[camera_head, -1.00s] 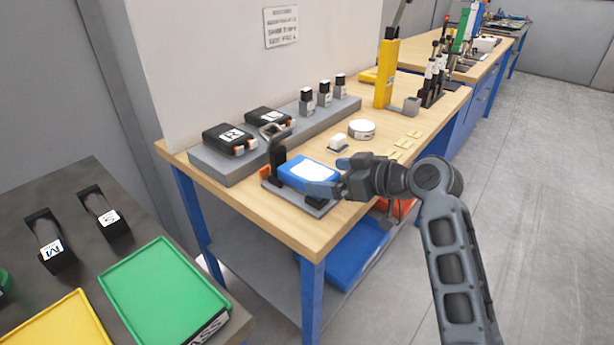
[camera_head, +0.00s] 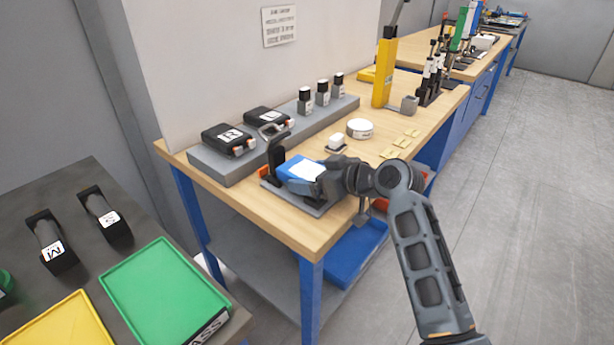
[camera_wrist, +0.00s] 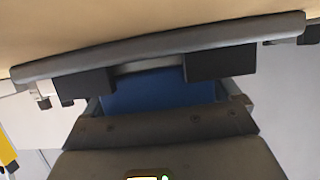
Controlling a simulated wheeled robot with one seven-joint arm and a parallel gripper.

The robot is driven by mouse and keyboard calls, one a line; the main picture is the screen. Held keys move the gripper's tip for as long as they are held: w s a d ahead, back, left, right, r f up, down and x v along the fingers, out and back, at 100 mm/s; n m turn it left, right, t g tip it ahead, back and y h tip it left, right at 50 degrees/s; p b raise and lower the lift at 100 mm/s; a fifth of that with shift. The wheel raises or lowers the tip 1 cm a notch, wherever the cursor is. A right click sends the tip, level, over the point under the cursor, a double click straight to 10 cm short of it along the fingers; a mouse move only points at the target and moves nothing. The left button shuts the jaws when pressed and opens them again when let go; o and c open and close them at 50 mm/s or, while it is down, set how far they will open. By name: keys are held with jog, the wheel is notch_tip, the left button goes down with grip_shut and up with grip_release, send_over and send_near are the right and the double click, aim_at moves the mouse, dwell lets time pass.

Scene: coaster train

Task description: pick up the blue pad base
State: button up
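The blue pad base (camera_head: 300,168), a blue block with a white top face, sits in a grey fixture (camera_head: 308,207) with a dark upright clamp (camera_head: 277,155) at the front of the wooden bench. My gripper (camera_head: 312,181) is at its right-hand end, with the near finger along its front side. The far finger is mostly hidden, and I cannot tell whether the fingers press on it. In the wrist view, the blue pad base (camera_wrist: 158,90) shows between two dark blocks of the fixture (camera_wrist: 222,62).
Behind, a grey raised shelf (camera_head: 215,174) holds two black cases (camera_head: 228,138) and several small bottles. A white block (camera_head: 336,141) and a round white tin (camera_head: 360,128) stand beyond the fixture. A green tray (camera_head: 165,290) lies on the dark table at left.

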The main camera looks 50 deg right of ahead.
jog(key=c, duration=0.4)
jog(key=shift+c, duration=0.6)
jog(key=shift+r, duration=0.15)
